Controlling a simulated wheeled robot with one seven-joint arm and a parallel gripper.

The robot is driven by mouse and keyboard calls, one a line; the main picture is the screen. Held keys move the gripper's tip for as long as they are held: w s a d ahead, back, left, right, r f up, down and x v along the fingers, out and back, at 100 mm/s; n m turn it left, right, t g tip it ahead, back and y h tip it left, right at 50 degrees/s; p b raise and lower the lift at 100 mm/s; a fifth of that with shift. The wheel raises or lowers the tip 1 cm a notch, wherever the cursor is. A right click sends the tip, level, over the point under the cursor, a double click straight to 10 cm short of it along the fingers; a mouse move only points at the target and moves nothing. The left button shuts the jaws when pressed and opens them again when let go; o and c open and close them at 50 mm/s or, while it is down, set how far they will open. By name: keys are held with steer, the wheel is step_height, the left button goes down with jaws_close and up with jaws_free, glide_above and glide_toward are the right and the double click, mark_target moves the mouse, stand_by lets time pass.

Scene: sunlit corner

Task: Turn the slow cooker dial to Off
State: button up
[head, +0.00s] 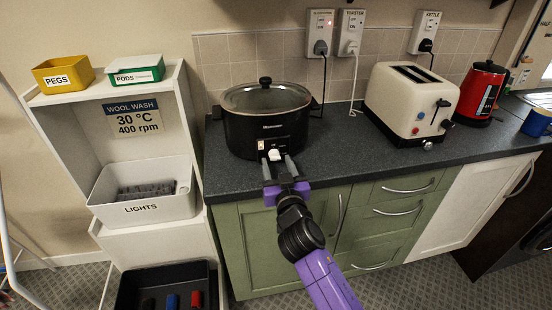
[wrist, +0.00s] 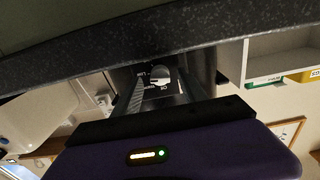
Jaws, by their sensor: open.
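The black slow cooker (head: 265,122) stands on the dark worktop with its glass lid on. Its white dial (head: 274,155) is low on the front face. My gripper (head: 277,163) is open in front of the cooker, with one finger to each side of the dial. In the wrist view the pale dial (wrist: 160,77) shows between the fingers, with small white lettering around it. The lettering is too small and tilted to read surely, so I cannot tell the dial's setting. I cannot tell whether the fingers touch the dial.
The cream toaster (head: 411,105) and red kettle (head: 481,92) stand to the right on the worktop (head: 335,150). A white shelf unit (head: 190,120) is close on the left. Green cupboards (head: 285,235) lie below. Wall sockets (head: 320,30) with plugs are behind.

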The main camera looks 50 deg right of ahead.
steer(key=shift+x, duration=0.85)
jaws_close()
